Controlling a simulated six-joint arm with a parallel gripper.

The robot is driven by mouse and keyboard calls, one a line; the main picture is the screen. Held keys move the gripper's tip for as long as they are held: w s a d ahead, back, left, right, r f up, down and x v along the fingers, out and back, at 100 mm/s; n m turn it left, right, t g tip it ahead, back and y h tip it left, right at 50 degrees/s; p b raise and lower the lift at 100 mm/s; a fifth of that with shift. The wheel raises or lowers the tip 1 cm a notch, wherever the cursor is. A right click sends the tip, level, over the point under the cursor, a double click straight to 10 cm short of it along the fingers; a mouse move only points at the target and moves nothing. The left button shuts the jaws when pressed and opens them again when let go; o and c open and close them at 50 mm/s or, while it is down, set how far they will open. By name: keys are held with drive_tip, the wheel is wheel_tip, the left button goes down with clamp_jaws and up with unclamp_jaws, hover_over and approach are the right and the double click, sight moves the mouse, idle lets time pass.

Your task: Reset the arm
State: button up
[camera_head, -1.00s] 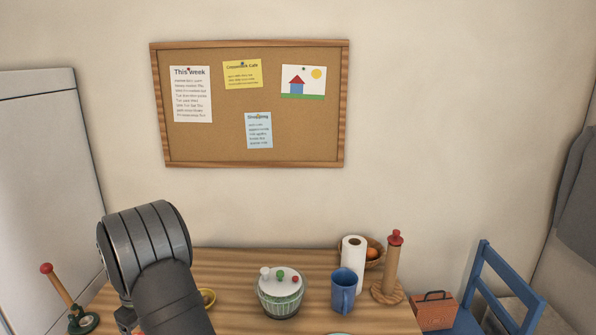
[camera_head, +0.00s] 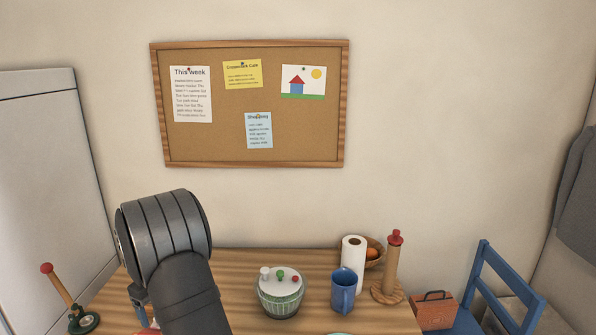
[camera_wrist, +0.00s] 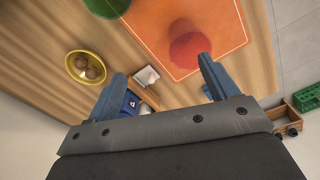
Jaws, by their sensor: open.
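My gripper (camera_wrist: 161,68) is open in the wrist view. Its two blue-grey fingers are spread above the wooden table with nothing held between them. A blurred red round object (camera_wrist: 187,42) on an orange mat (camera_wrist: 228,22) lies beyond the fingertips, near the right one.
A yellow bowl (camera_wrist: 70,66) with brown items lies left of the fingers. A lidded green bowl (camera_head: 280,295), blue mug (camera_head: 343,292), paper roll (camera_head: 353,258) and red-topped wooden stand (camera_head: 391,270) stand right of my arm. A blue chair (camera_head: 498,300) is farther right.

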drive_tip(key=w+d+f, duration=0.1)
drive_tip(key=w+d, duration=0.9)
drive_tip(key=d, duration=0.5)
wheel_tip(320, 180, down, 10)
drive_tip(key=shift+f, duration=0.15)
drive_tip(key=shift+r, duration=2.35)
drive_tip(key=shift+f, duration=0.1)
